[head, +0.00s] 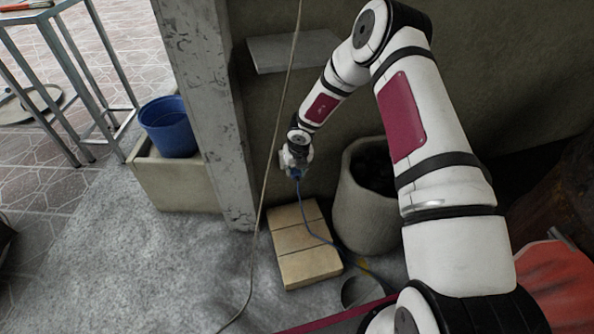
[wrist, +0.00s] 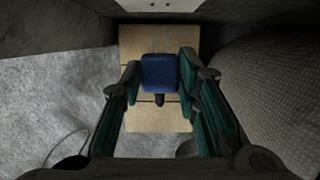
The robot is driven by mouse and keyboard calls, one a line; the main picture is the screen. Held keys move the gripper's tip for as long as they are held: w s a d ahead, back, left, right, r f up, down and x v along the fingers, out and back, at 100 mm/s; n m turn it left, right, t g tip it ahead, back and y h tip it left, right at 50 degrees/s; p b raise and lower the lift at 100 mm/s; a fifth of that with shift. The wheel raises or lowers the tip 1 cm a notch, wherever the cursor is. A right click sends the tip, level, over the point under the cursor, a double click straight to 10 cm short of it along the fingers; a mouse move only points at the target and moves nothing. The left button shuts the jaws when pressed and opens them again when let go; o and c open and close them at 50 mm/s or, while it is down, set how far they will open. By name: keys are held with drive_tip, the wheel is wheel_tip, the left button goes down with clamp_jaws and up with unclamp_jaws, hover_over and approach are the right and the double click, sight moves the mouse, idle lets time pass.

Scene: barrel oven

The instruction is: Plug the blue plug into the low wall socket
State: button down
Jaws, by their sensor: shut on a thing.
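The blue plug (wrist: 160,72) is held between the two green-padded fingers of my gripper (wrist: 159,76) in the wrist view. In the head view my gripper (head: 296,168) is low by the wall, with the plug (head: 296,174) mostly hidden at its tips. A blue cord (head: 308,218) hangs from the plug past the bricks. A white plate with small dark holes (wrist: 160,5), which looks like the wall socket, is cut off at the top edge of the wrist view. A gap shows between the plug and this plate. In the head view the socket is largely hidden by my gripper.
Pale bricks (head: 303,242) lie on the ground below my gripper. A round pot (head: 362,220) with dark contents stands close on the right. A concrete post (head: 211,110) stands left, and a thin cable (head: 272,180) hangs in front. A grey shelf (head: 292,52) juts out above.

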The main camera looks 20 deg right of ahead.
drive_tip(key=shift+w, duration=1.55)
drive_tip(key=shift+r+p, duration=0.1)
drive_tip(key=shift+p, duration=0.9)
idle(0.9)
